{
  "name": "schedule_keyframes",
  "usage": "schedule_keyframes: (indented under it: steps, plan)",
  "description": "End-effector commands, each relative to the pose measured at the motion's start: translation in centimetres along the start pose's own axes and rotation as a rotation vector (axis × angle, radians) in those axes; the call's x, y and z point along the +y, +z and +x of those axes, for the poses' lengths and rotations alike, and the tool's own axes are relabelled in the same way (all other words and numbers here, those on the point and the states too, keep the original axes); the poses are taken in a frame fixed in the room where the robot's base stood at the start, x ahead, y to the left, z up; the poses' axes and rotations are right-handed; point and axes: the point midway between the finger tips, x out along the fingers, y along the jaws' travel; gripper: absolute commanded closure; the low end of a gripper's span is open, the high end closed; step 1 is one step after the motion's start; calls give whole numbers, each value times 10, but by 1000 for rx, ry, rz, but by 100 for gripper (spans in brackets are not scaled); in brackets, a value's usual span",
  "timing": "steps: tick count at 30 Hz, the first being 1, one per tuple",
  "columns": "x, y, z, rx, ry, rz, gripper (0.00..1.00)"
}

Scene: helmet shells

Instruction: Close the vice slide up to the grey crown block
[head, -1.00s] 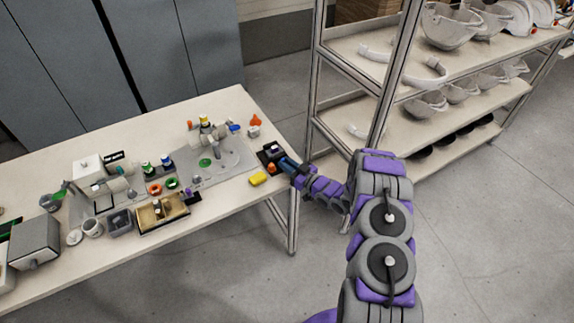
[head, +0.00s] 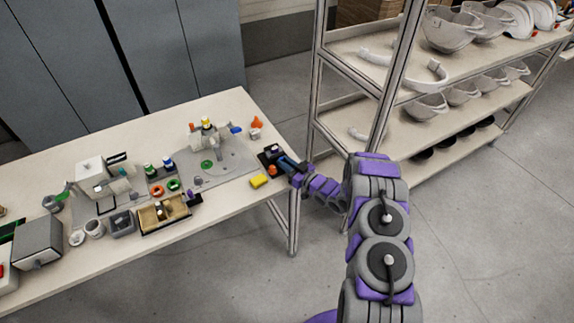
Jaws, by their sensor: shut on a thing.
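The small dark vice (head: 268,154) sits at the right end of the table, close to its edge. My gripper (head: 289,165) reaches in from the right at table height and meets the right side of the vice. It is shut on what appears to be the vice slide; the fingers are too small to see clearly. An orange-red part (head: 273,171) shows at the front of the vice. I cannot pick out the grey crown block or the gap between it and the slide at this size.
A yellow block (head: 259,181) lies just left of my gripper. A grey plate (head: 225,168) with a green disc is further left. A wooden-edged tray (head: 165,228) and several small parts crowd the table's left. A shelf rack (head: 345,90) stands right of the table, close to my arm.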

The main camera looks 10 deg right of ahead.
Motion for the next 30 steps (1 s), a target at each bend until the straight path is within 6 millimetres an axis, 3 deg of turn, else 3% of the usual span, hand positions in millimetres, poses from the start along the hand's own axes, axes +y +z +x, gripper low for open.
schedule_keyframes:
  steps: [4,5,12,23,30]
  plan:
    - [2,0,-1,1,5,0,100]
    - [2,0,-1,1,5,0,80]
    - [1,0,-1,1,3,1,57]
    - [1,0,-7,0,3,2,56]
    - [2,-1,-48,0,7,5,56]
